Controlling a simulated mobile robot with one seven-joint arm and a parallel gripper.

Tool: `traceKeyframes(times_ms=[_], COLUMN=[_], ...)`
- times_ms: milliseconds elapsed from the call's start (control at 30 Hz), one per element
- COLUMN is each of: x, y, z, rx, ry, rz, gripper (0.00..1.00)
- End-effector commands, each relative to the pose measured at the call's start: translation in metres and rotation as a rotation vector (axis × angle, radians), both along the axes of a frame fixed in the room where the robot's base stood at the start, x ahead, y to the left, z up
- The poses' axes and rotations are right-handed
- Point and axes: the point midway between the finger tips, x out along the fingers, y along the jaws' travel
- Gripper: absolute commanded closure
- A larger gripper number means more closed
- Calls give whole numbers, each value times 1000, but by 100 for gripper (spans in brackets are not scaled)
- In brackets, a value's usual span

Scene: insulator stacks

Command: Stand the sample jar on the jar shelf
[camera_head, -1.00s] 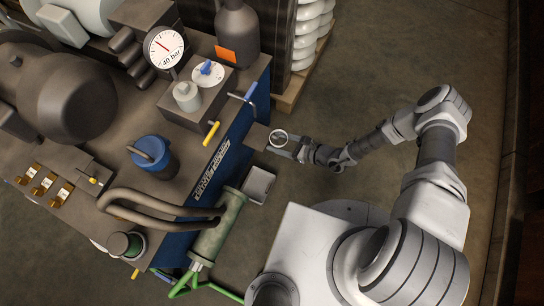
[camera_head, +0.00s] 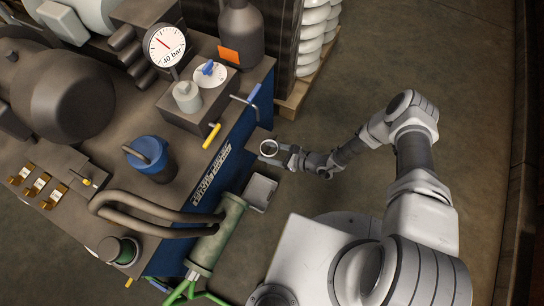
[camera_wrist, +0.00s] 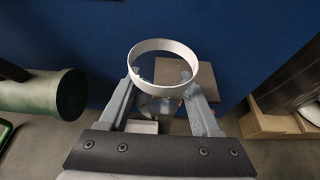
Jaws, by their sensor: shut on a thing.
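The sample jar (camera_wrist: 140,57) is clear with a white ring rim. My gripper (camera_wrist: 162,95) is shut on it, one finger on each side, and it looks upright. In the head view the jar (camera_head: 269,147) is at the end of my gripper (camera_head: 278,155), close to the blue machine side. The jar shelf (camera_wrist: 208,84) appears to be the small brown plate against the blue panel, seen behind and through the jar. The jar overlaps it in view; I cannot tell whether its base touches it. In the head view the shelf is mostly hidden.
A green cylinder (camera_head: 217,235) and a grey tray (camera_head: 261,191) are beside the machine, below the jar in the picture. A blue-tipped handle (camera_head: 253,92) sticks out above. A wooden pallet (camera_head: 298,98) stands near the insulator stacks. Floor to the right is open.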

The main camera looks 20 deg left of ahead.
Motion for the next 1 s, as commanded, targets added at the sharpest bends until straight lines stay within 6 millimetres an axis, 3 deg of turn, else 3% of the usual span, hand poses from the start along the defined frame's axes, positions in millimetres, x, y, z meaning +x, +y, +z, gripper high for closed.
traceKeyframes(times_ms=[1000], x=[50], y=[56], z=[-16], rx=[1], ry=[-2], rz=[1], gripper=[93])
